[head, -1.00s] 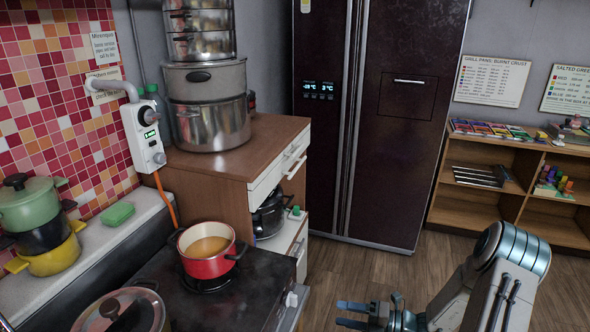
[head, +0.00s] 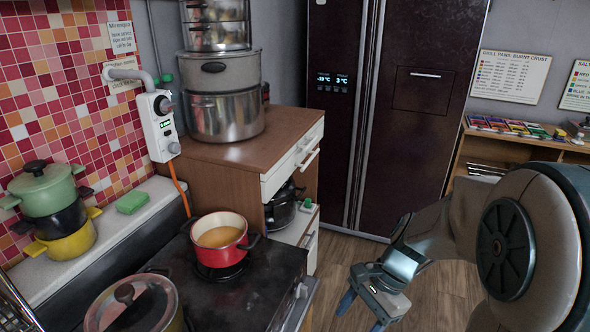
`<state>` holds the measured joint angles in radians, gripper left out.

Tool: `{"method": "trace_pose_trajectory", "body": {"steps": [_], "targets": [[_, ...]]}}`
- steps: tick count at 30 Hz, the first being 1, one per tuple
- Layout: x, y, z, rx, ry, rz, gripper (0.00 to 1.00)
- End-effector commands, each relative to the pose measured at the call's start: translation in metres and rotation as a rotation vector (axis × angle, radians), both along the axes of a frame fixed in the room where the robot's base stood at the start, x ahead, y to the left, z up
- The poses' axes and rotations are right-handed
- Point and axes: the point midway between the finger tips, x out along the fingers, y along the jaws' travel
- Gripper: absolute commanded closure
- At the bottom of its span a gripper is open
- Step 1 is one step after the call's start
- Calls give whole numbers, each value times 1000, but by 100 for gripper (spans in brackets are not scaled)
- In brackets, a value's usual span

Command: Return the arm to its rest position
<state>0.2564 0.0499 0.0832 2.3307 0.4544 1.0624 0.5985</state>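My gripper (head: 362,312) is at the lower middle right of the head view, over the wooden floor and to the right of the stove. Its two blue fingertips point down and stand apart, with nothing seen between them. The fingertips are partly cut by the bottom edge. My arm is bent, and its large pale link fills the lower right of the view. No utensil rail shows in this view.
The black stove (head: 235,297) carries a red pot (head: 221,259) of orange-brown liquid and a lidded pan (head: 133,306). A wooden cabinet (head: 231,185) with stacked steel pots stands behind. A dark fridge (head: 405,140) and a shelf (head: 510,147) are farther back. Floor between is clear.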

Motion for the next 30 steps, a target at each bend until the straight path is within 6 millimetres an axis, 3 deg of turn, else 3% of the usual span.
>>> {"method": "trace_pose_trajectory", "body": {"steps": [9, 15, 21, 30], "targets": [[-35, -14, 46, -245, -381, 568, 40], [-50, -24, 66, -377, -544, 856, 40], [-55, -29, 75, -438, -607, 985, 40], [-55, -29, 75, -444, -612, 994, 40]]}}
